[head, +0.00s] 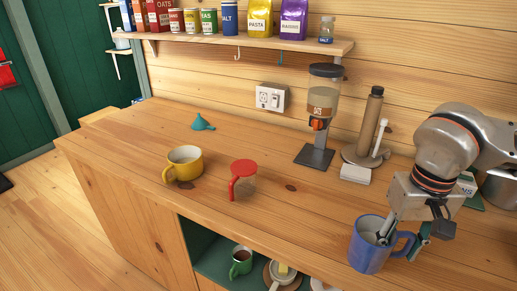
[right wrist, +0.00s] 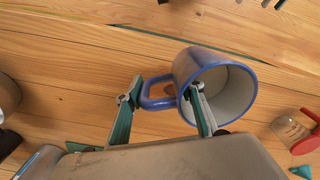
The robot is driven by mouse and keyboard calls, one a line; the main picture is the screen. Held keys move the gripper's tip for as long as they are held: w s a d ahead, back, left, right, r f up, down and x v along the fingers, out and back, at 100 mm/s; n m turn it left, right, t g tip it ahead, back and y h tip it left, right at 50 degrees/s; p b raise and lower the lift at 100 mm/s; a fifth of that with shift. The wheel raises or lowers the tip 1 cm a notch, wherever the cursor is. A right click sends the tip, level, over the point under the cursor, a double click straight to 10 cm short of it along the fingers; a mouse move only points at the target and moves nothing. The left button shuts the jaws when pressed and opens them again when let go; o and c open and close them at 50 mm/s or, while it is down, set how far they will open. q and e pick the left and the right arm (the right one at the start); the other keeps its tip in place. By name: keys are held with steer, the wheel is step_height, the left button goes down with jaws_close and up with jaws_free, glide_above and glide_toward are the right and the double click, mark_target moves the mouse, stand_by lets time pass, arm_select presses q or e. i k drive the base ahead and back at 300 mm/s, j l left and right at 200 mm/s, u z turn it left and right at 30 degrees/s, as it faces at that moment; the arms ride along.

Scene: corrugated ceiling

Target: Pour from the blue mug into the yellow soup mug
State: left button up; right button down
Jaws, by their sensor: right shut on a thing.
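The blue mug (head: 367,248) is at the front right of the counter and also shows in the right wrist view (right wrist: 208,66). My right gripper (head: 402,241) is shut on its handle side: one finger is outside the handle, the other at the mug's rim. The mug looks roughly upright; I cannot tell whether it touches the counter, and its contents are not clear. The yellow soup mug (head: 187,172) stands upright on the counter at the left, well apart from the gripper, its handle toward the front left. My left gripper is not in view.
A red-lidded clear cup (head: 243,181) stands between the two mugs. A teal funnel (head: 203,122) lies behind the yellow mug. A dispenser (head: 323,100) and a paper-towel-like holder (head: 371,120) stand at the back. The open shelf (head: 212,262) below holds a green mug (head: 242,264).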

mark_target(182, 166)
steer(key=i+j+z, duration=0.1)
steer(key=j+z, duration=0.65)
steer(key=j, duration=0.7)
steer(key=j+z, duration=0.2)
steer(key=j, duration=2.4)
steer(key=k, duration=0.05)
